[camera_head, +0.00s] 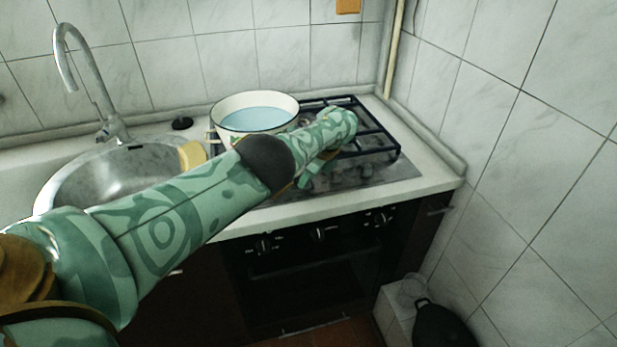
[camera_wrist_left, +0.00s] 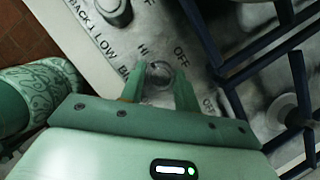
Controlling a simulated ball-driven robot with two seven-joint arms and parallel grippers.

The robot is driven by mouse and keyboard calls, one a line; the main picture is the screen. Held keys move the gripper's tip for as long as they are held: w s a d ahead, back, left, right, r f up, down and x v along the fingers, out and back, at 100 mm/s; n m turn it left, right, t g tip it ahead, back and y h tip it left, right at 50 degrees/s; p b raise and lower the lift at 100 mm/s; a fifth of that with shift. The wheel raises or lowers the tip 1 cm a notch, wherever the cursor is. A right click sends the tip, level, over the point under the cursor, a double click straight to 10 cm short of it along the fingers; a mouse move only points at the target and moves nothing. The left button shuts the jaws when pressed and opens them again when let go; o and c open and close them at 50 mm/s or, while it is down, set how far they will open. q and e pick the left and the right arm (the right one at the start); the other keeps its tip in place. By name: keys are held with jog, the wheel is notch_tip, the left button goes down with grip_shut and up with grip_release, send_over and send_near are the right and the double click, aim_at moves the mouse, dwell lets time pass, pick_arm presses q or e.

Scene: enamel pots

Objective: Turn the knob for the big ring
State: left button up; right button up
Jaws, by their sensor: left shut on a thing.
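My left gripper (camera_wrist_left: 160,77) is shut on a small round knob (camera_wrist_left: 159,72) on the light hob panel, with one finger on each side. The printed words HI and OFF show beside this knob. A second knob (camera_wrist_left: 115,10) stands further along the panel near the word LOW. In the head view my left gripper (camera_head: 308,178) is low over the front of the hob (camera_head: 375,176), and the held knob is hidden there. I cannot tell which ring the knob serves. My right gripper is not in view.
A white enamel pot (camera_head: 214,118) with blue liquid inside stands at the hob's left. Dark pan supports (camera_head: 382,130) rise close to my left gripper. A steel sink (camera_head: 75,185) with a tap lies left. A tiled wall bounds the right, and an oven with dark front knobs (camera_head: 318,235) is below.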

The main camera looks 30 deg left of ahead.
pick_arm(q)
jog(key=o, duration=1)
jog(key=shift+r, duration=0.1)
jog(key=p+v, duration=0.6)
jog(key=v, duration=1)
jog(key=shift+r+p, duration=0.1)
jog(key=shift+p, duration=0.25)
jog(key=shift+r, duration=0.1)
